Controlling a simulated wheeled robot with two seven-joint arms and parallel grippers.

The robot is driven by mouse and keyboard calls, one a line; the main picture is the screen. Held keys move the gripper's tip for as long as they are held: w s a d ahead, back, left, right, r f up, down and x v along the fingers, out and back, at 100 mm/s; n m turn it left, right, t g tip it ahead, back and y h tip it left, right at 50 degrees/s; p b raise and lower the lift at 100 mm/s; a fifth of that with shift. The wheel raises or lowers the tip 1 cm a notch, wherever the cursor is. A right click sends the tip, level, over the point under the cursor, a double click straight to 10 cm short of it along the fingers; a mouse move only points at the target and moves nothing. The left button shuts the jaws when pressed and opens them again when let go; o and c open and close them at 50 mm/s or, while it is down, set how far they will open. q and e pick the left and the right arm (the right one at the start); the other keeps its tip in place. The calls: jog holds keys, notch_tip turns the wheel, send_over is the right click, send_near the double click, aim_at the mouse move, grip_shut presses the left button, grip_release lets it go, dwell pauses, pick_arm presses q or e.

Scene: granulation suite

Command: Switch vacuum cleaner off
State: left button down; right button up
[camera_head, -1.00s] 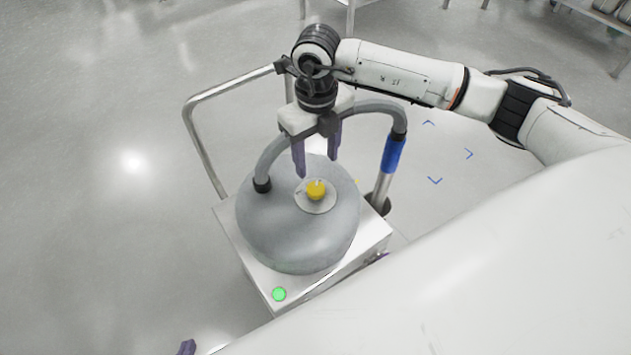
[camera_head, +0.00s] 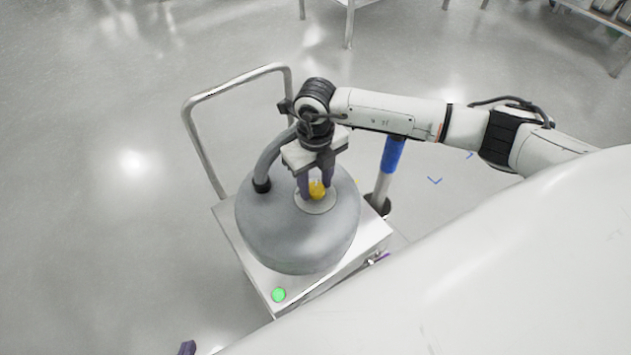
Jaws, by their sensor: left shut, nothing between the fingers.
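The vacuum cleaner is a grey dome-shaped body (camera_head: 290,240) on a metal cart. A yellow knob (camera_head: 317,191) sits on a pale round plate (camera_head: 318,207) on its top. A green light (camera_head: 279,295) shows on the cart's near corner. My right gripper (camera_head: 317,188) points down at the knob, with one purple finger on each side of it. Whether the fingers press on the knob cannot be told. My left gripper (camera_head: 187,348) shows only as a purple fingertip at the bottom edge, away from the cleaner; it is shut and empty.
The cart (camera_head: 258,285) has a tall metal push handle (camera_head: 240,76) at the back left. A grey hose (camera_head: 270,160) runs up behind my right gripper, and a blue-gripped tube (camera_head: 393,155) stands at the right. Open floor lies to the left.

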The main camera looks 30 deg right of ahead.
jog(key=c, duration=0.6)
